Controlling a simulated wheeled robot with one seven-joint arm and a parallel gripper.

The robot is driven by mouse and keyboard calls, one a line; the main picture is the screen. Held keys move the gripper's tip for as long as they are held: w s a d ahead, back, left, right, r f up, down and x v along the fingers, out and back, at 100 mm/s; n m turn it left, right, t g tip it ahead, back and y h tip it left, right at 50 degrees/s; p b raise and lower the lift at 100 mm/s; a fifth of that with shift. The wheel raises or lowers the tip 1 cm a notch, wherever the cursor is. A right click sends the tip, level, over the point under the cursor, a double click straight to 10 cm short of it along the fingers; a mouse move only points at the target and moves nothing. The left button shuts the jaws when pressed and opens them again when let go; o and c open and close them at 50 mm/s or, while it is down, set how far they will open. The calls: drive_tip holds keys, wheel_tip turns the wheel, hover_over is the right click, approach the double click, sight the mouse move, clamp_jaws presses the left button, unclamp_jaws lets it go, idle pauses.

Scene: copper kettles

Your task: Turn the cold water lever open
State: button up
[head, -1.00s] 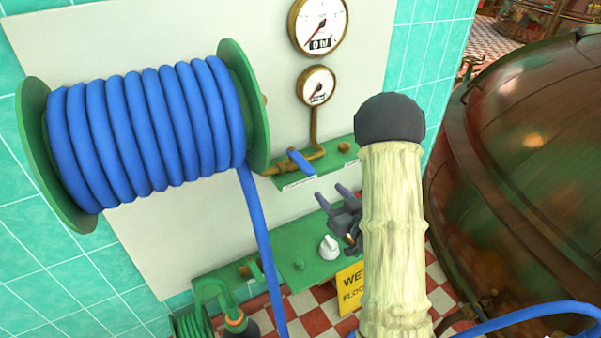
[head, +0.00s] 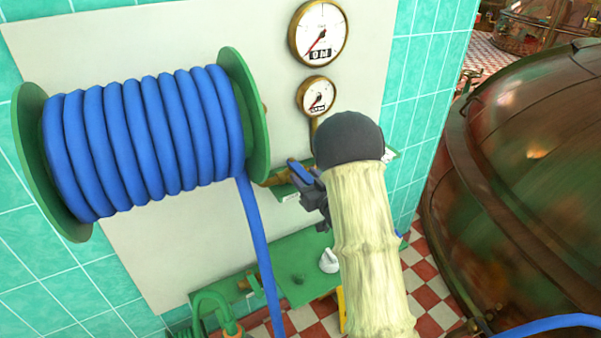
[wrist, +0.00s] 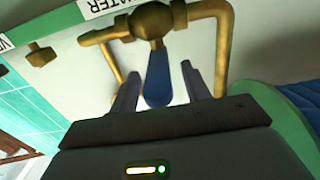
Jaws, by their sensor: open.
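The blue lever (wrist: 158,80) sits on a brass valve (wrist: 152,20) in the wrist view. Part of a label reading "WATER" (wrist: 104,6) shows beside the valve. My gripper (wrist: 160,72) is open, with one finger on each side of the lever and a visible gap to each. In the head view my gripper (head: 312,190) is at the small green shelf below the gauges, and my arm hides much of the valve there. The lever's blue (head: 300,170) shows only partly beside the dark gripper.
A large blue hose reel (head: 145,140) stands out from the wall at left, its hose hanging down. Two gauges (head: 319,34) are above the shelf. A lower green shelf (head: 285,268) carries a white knob (head: 329,260). A large copper kettle (head: 530,190) fills the right.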

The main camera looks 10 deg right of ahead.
drive_tip(key=shift+x, duration=0.8)
clamp_jaws()
drive_tip(key=shift+a, duration=0.15)
